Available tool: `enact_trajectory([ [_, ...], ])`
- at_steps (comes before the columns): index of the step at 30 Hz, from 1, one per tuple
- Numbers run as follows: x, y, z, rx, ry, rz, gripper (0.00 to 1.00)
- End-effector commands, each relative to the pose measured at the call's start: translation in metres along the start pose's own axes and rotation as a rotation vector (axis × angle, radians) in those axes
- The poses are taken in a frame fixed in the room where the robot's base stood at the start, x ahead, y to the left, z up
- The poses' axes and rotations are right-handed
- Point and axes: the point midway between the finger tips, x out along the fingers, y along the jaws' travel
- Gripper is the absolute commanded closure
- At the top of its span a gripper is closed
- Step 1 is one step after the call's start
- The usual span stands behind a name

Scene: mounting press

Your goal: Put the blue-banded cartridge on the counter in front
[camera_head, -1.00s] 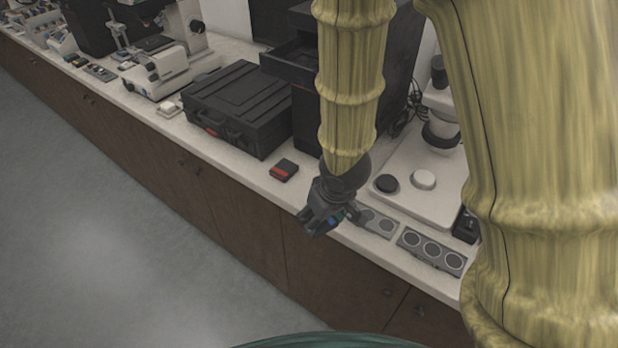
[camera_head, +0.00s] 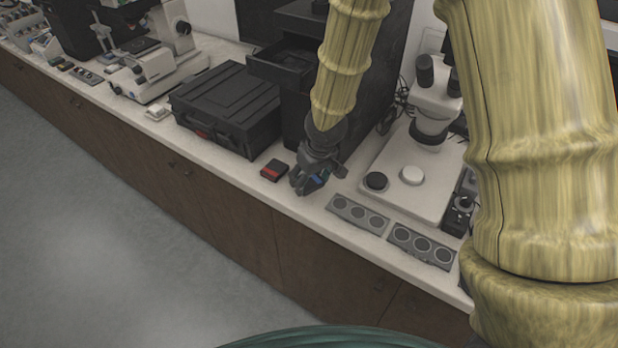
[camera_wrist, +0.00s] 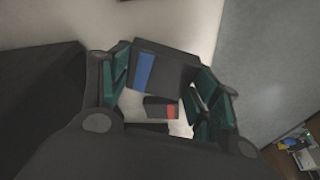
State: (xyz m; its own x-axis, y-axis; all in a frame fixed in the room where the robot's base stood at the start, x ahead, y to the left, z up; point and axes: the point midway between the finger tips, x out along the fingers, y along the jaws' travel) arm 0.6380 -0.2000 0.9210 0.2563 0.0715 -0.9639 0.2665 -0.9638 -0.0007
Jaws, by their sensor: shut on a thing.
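The blue-banded cartridge (camera_wrist: 158,72) is a dark block with a blue stripe, held between the fingers of my gripper (camera_wrist: 160,88) in the wrist view. In the head view my gripper (camera_head: 308,184) is over the front part of the white counter (camera_head: 228,160), just right of a red-banded cartridge (camera_head: 274,170). A little of the blue shows between its fingers there. The red-banded cartridge lies on the counter and also shows past the held one in the wrist view (camera_wrist: 172,112). I cannot tell whether the held cartridge touches the counter.
A black case (camera_head: 226,108) stands left of my gripper, and a dark cabinet with an open drawer (camera_head: 285,66) behind it. A microscope (camera_head: 434,95) on a white base stands at right. Two grey plates with round wells (camera_head: 358,213) (camera_head: 422,246) lie along the front edge.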

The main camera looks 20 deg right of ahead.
Motion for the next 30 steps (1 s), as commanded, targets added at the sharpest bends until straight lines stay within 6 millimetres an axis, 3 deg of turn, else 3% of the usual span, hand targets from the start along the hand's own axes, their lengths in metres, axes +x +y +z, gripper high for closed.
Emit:
enact_trajectory([
  [9,0.005,0.010,-0.016,0.002,0.001,-0.001,0.67],
  [21,0.036,0.009,-0.007,-0.002,-0.001,0.001,0.67],
  [30,0.040,0.009,-0.006,0.000,0.001,0.000,0.67],
])
